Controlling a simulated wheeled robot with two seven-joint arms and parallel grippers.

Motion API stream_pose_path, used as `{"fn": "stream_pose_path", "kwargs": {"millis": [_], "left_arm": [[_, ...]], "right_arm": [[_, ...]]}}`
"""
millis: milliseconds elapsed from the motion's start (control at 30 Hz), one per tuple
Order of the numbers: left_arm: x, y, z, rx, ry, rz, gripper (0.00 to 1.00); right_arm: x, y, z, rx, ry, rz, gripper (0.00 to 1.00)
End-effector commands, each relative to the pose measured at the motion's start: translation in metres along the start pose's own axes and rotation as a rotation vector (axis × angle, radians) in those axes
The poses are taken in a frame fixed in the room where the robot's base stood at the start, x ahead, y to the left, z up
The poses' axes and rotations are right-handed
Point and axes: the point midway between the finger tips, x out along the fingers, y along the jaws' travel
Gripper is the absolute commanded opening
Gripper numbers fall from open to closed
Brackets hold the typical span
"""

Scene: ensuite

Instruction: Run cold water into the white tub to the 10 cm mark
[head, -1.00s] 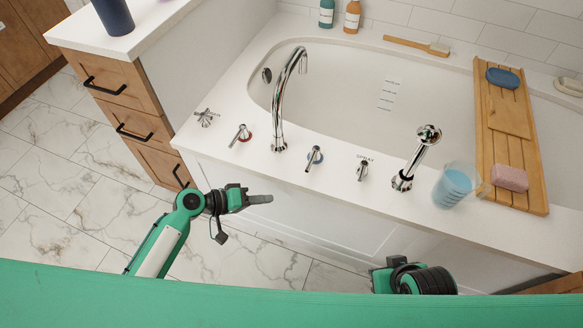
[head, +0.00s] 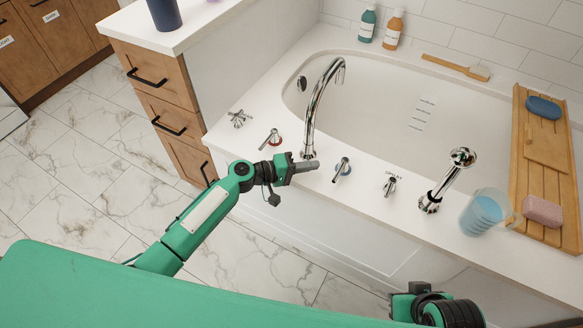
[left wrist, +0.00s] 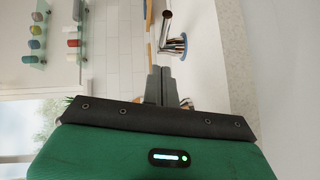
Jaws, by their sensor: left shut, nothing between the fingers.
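The white tub (head: 390,85) has a printed scale (head: 422,113) on its inner wall; I see no water in it. A tall chrome spout (head: 313,110) arches over its left end, with no stream visible. On the front deck stand a red-ringed lever (head: 271,139) and a blue-ringed lever (head: 342,168). My left gripper (head: 317,165) is shut and empty, just left of the blue-ringed lever, apart from it. In the left wrist view the blue-ringed lever (left wrist: 173,43) is beyond the shut fingertips. My right gripper (head: 405,305) shows only partly at the bottom; its fingers are hidden.
A cross handle (head: 240,118) stands at the left; the spray lever (head: 390,186) and hand shower (head: 445,183) stand to the right. A jug of blue liquid (head: 482,212) sits near the deck edge beside a wooden tray (head: 545,150). A drawer cabinet (head: 165,110) stands left.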

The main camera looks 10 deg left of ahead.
Motion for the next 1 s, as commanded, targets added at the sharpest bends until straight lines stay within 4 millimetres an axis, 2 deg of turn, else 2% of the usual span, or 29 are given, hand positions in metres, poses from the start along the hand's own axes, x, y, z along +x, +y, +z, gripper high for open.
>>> {"fn": "stream_pose_path", "kwargs": {"millis": [33, 100, 300, 1000], "left_arm": [[0.010, 0.001, 0.002, 0.000, -0.002, 0.000, 0.00], [0.017, 0.001, 0.012, 0.000, -0.002, 0.000, 0.00], [0.030, 0.000, 0.026, 0.001, -0.001, -0.001, 0.00], [0.034, 0.001, 0.031, -0.006, 0.041, -0.006, 0.00]], "right_arm": [[-0.001, 0.000, 0.000, 0.001, -0.003, 0.001, 0.34], [-0.006, 0.004, 0.002, 0.006, -0.027, 0.009, 0.34], [-0.003, 0.005, 0.005, 0.008, -0.048, 0.013, 0.34], [-0.001, 0.005, 0.004, 0.008, -0.049, 0.013, 0.34]]}}
